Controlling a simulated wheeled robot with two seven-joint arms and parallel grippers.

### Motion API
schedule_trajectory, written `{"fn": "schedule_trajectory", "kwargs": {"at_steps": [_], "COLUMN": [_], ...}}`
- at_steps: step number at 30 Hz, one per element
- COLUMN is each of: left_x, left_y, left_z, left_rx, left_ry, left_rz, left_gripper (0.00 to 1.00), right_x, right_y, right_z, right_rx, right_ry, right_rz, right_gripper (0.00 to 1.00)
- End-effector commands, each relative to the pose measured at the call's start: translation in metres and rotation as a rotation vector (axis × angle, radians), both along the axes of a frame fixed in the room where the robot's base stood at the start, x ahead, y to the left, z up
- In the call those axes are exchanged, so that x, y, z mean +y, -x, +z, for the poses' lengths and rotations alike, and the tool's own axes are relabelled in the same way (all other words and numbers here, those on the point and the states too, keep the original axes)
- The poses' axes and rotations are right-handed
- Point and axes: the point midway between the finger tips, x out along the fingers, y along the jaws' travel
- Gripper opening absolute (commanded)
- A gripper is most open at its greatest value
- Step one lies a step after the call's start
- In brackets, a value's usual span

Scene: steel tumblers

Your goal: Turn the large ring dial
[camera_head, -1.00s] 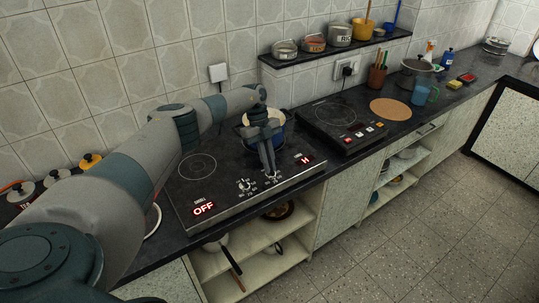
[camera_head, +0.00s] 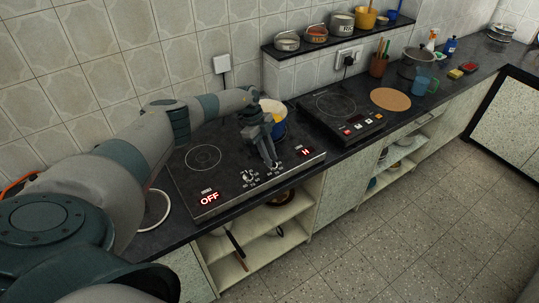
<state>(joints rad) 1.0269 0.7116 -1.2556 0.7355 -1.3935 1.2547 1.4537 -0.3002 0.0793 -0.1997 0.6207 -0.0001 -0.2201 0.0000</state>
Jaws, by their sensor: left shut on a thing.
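A black two-zone cooktop (camera_head: 222,172) lies on the counter, with a small dial (camera_head: 248,177) at left and another dial (camera_head: 278,166) at right on its front panel, each ringed by white marks. The left display (camera_head: 209,198) reads OFF and the right display (camera_head: 306,152) reads H. My left gripper (camera_head: 273,163) points down and is shut on the right dial, which its fingers mostly hide. Which dial has the larger ring is too small to tell. My right gripper is not in view.
A second cooktop (camera_head: 343,113) is to the right, with a round cork mat (camera_head: 390,99). A shelf (camera_head: 338,38) with canisters runs above.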

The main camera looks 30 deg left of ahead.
Motion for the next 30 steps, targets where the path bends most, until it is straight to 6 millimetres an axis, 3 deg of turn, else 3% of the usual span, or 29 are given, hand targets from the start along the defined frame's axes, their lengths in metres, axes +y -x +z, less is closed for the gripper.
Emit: {"fn": "schedule_trajectory", "kwargs": {"at_steps": [3,4,6,20,30], "left_x": [-0.003,-0.003,-0.003,0.001,0.019], "left_y": [0.0,0.0,0.0,0.0,0.0], "left_z": [0.0,0.0,0.0,0.004,0.043], "left_rx": [0.0,0.001,0.001,0.001,-0.002], "left_ry": [0.004,0.004,0.004,0.001,0.0], "left_rz": [-0.001,-0.002,-0.003,-0.004,-0.003], "left_gripper": [0.0,0.23,0.36,0.36,0.36], "right_x": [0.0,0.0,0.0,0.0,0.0], "right_y": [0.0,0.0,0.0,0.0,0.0], "right_z": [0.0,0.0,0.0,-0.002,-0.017], "right_rx": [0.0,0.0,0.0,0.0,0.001], "right_ry": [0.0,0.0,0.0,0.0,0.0], "right_rz": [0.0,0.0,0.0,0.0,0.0], "right_gripper": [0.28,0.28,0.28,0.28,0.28]}}
